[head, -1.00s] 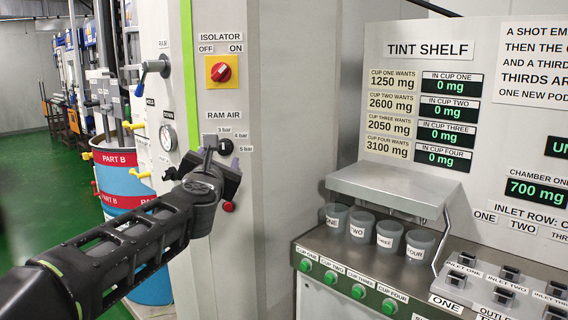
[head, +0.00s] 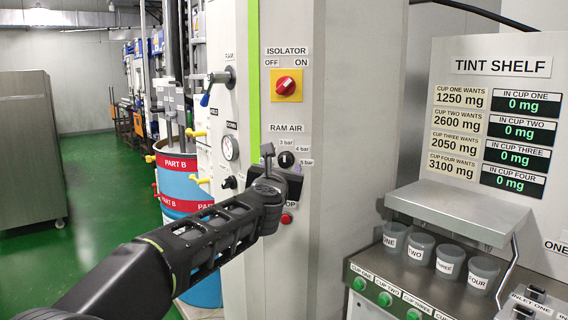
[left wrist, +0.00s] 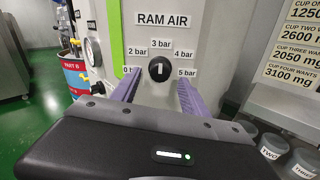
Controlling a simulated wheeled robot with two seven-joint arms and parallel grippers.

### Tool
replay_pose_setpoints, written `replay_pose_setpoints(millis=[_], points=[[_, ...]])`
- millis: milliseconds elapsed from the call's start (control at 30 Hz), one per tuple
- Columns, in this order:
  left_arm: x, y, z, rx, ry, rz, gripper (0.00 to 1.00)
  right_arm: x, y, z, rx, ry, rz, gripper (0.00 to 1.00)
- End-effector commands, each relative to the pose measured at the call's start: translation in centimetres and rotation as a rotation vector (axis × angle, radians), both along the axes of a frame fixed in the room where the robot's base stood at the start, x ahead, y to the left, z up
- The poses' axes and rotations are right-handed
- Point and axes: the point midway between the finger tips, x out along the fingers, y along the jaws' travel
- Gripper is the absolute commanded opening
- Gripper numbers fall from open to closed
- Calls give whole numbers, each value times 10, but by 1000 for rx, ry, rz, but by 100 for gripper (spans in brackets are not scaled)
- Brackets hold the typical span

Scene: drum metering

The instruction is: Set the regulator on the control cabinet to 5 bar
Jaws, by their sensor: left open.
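The regulator is a round black knob (head: 286,159) under the RAM AIR label on the grey control cabinet (head: 330,110). In the left wrist view the knob (left wrist: 159,68) has a white mark that stands close to upright, towards 3 bar. Labels run around it from 2 bar at upper left to 5 bar (left wrist: 186,73) at lower right; the lowest left label is partly hidden. My left gripper (head: 274,174) is in front of the cabinet, just below the knob. In the left wrist view its purple fingers (left wrist: 157,88) are open, one on each side of the knob, with nothing between them visibly gripped.
A red isolator switch (head: 286,86) on a yellow plate is above the regulator. A red button (head: 286,218) is below it. A gauge (head: 230,147) and a blue-handled lever (head: 213,84) are to the left. The tint shelf (head: 455,215) with cups stands at right.

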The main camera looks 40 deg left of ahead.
Motion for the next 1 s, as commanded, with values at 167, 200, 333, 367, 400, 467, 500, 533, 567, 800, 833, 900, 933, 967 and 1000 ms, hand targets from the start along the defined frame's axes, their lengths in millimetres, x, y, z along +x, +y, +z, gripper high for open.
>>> replay_pose_setpoints(millis=[167, 200, 333, 367, 400, 467, 500, 533, 567, 800, 833, 900, 933, 967, 1000], points=[[22, 12, 1, 0, 1, 0, 53, 0, 0, 7, 0, 0, 0, 36], [25, 14, 0, 0, 1, 0, 53, 0, 0, 8, 0, 0, 0, 36], [29, 16, 0, 0, 0, 1, 53, 0, 0, 8, 0, 0, 0, 36], [29, 16, 0, 0, 0, 1, 53, 0, 0, 8, 0, 0, 0, 36], [29, 16, 0, 0, 0, 1, 53, 0, 0, 8, 0, 0, 0, 36], [29, 16, 0, 0, 0, 0, 53, 0, 0, 8, 0, 0, 0, 36], [29, 16, 0, 0, 0, 0, 53, 0, 0, 8, 0, 0, 0, 36], [29, 16, 0, 0, 0, 0, 53, 0, 0, 8, 0, 0, 0, 36], [29, 16, 0, 0, 0, 0, 52, 0, 0, 8, 0, 0, 0, 36], [29, 16, 0, 1, 0, 0, 33, 0, 0, 8, 0, 0, 0, 36], [29, 16, 0, 0, 0, 0, 30, 0, 0, 8, 0, 0, 0, 36], [29, 16, 0, 0, 0, 0, 24, 0, 0, 8, 0, 0, 0, 36], [29, 16, 0, 0, 0, 0, 22, 0, 0, 8, 0, 0, 0, 36], [29, 16, 0, 0, 0, 0, 20, 0, 0, 8, 0, 0, 0, 36], [29, 16, 0, 0, 0, 0, 16, 0, 0, 8, 0, 0, 0, 36]])
